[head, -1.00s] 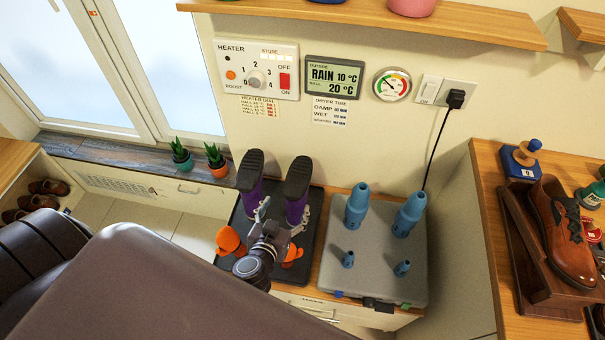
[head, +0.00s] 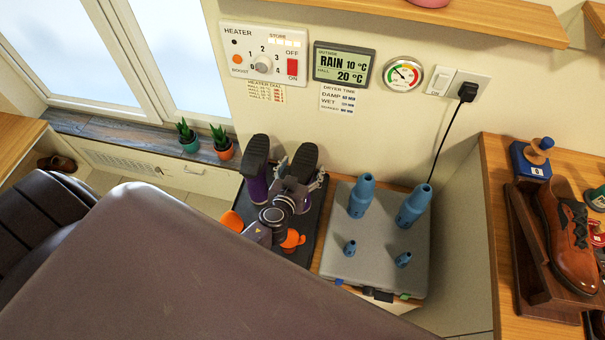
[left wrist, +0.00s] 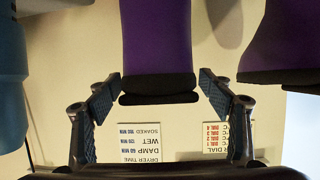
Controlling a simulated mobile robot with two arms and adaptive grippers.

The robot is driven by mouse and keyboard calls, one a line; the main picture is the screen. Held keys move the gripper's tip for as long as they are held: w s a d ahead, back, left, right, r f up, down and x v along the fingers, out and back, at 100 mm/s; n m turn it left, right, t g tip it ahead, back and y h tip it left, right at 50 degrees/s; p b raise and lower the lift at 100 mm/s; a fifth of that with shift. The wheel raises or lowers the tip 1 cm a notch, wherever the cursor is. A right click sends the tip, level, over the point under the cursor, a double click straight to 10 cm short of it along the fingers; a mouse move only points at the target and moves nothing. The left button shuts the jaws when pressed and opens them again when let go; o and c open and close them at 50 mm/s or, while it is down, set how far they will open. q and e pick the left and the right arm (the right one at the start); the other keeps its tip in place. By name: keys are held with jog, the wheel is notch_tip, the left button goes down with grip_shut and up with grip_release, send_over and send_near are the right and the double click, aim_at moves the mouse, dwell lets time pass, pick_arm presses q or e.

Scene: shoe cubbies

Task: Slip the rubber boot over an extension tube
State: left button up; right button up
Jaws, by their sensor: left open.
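Two purple boots with black soles stand sole-up on a dark tray (head: 312,205), a left boot (head: 256,160) and a right boot (head: 304,162). My left gripper (head: 302,181) is open at the right boot. In the left wrist view, that boot (left wrist: 158,45) shows between the open fingers (left wrist: 160,95), with a visible gap on each side; the other boot (left wrist: 280,45) is at right. Blue extension tubes, two tall (head: 361,196) (head: 413,207) and two small (head: 350,248) (head: 403,260), stand on a grey dryer box (head: 375,235). My right gripper is not in view.
Small orange boots (head: 292,239) are on the tray, partly hidden by my arm. A black cord (head: 440,140) runs behind the dryer box. A wooden bench with a brown shoe (head: 565,235) stands at right. A shelf (head: 450,17) is above.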

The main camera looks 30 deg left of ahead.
pick_arm(q)
jog(key=c, duration=1.3)
jog(key=shift+w, duration=0.1)
jog(key=shift+c, duration=1.2)
jog(key=shift+r, duration=0.1)
